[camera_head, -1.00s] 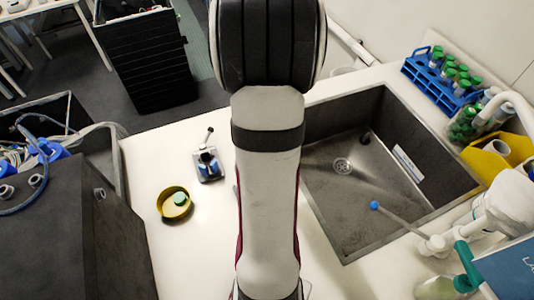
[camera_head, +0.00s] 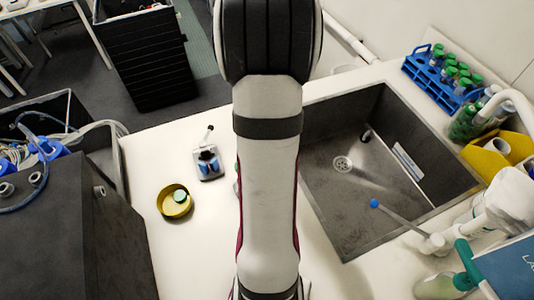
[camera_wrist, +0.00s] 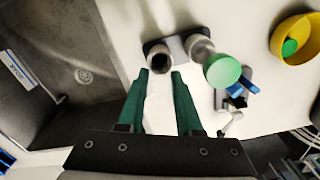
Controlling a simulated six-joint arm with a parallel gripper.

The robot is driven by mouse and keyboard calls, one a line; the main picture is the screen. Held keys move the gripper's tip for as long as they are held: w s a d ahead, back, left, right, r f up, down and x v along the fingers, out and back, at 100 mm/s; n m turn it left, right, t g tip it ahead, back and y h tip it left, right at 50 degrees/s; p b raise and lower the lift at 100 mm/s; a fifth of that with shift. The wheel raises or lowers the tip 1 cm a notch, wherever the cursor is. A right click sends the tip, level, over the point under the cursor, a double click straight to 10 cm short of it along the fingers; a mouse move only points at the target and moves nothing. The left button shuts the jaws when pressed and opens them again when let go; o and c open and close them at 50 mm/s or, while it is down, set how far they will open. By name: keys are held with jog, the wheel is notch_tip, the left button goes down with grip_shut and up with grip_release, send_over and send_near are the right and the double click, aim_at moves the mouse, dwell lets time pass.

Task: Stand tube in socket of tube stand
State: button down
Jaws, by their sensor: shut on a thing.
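My gripper (camera_wrist: 159,75) shows in the wrist view with two green fingers a little apart. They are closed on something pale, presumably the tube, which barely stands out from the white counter. Just beyond the fingertips is the tube stand (camera_wrist: 178,45), a small grey block. Its near-left socket (camera_wrist: 160,60) shows a dark round opening. A clear tube with a green cap (camera_wrist: 221,71) stands at its right socket, leaning outward in this view. I cannot tell how far the held thing is from the socket. In the head view my arm hides the gripper and the stand.
A steel sink (camera_head: 385,165) lies right of my arm. A yellow bowl (camera_head: 174,212) with a green-capped item and a small grey device (camera_head: 208,162) with blue parts stand left. A blue rack (camera_head: 437,80) of green-capped tubes is far right. Counter between is clear.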

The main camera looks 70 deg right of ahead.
jog(key=shift+f, duration=0.15)
dwell(0.3)
jog(key=shift+f, duration=0.55)
jog(key=shift+f, duration=0.55)
jog(key=c, duration=0.5)
grip_release()
jog(key=shift+c, duration=0.6)
